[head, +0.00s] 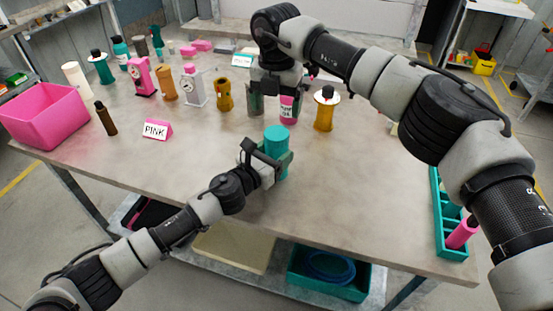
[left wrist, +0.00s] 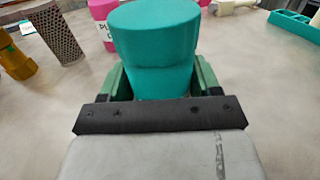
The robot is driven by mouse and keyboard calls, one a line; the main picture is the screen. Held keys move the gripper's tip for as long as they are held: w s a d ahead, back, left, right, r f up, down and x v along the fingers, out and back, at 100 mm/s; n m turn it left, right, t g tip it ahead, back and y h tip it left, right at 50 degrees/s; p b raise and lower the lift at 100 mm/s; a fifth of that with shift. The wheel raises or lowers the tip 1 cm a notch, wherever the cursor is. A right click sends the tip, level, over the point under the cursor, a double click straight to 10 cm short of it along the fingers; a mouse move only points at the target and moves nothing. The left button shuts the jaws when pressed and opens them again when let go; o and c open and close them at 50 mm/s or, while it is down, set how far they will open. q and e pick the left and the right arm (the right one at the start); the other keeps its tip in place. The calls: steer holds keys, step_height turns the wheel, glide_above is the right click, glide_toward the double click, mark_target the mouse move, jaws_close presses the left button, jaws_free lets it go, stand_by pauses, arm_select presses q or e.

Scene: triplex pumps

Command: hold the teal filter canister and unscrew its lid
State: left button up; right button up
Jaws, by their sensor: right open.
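The teal filter canister (head: 276,138) stands upright near the middle of the table, its broad lid on top. It fills the upper middle of the left wrist view (left wrist: 154,45). My left gripper (head: 272,162) has its green-padded fingers on both sides of the canister's body, below the lid, and appears shut on it; the lower body is hidden.
A pink bottle (head: 288,110), a mesh cylinder (head: 256,105) and an amber bottle (head: 324,112) stand behind the canister. A pink bin (head: 45,115) and PINK sign (head: 157,129) are at left, a teal rack (head: 452,240) at right. The front table is clear.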

mark_target(277, 133)
arm_select(q)
jaws_close()
arm_select(e)
steer(key=m, duration=0.4)
steer(key=shift+f, duration=0.1)
steer(key=shift+m, duration=0.3)
steer(key=shift+f, duration=3.9)
